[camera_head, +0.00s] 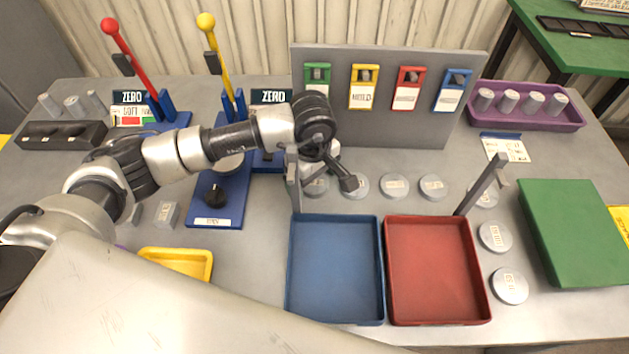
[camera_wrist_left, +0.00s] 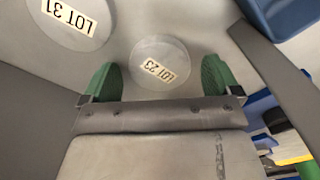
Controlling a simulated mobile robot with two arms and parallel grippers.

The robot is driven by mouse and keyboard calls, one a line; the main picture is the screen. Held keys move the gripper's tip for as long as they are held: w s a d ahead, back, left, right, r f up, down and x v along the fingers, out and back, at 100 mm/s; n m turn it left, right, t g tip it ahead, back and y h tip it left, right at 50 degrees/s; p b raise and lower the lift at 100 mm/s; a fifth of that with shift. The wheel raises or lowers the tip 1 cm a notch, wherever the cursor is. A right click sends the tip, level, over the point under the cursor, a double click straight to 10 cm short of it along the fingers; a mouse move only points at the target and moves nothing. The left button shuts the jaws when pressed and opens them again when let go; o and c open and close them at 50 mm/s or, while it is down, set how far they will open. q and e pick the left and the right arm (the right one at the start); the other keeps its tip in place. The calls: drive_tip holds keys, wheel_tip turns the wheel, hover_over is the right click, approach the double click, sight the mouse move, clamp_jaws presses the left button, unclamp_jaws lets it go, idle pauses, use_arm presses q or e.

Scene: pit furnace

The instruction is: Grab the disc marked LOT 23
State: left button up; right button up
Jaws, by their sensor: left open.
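The disc marked LOT 23 (camera_wrist_left: 150,60) is a round pale grey disc with a white label. It lies flat on the table in the left wrist view. My left gripper (camera_wrist_left: 157,72) is open, its two green-padded fingers to either side of the disc's near part; I see no contact. In the head view the disc (camera_head: 316,187) seems to be the leftmost in the row, partly hidden under my left gripper (camera_head: 325,168). Its label is not readable there. My right gripper is not in view.
The LOT 31 disc (camera_wrist_left: 72,20) lies beside it, and several more discs continue right. A grey post (camera_head: 293,183) stands close to the left gripper. A blue tray (camera_head: 335,319) and red tray (camera_head: 438,320) lie in front. A grey panel (camera_head: 425,130) stands behind.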

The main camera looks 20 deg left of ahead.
use_arm(q)
drive_tip(key=c, duration=1.2)
drive_tip(key=shift+r, duration=0.1)
drive_tip(key=shift+c, duration=0.2)
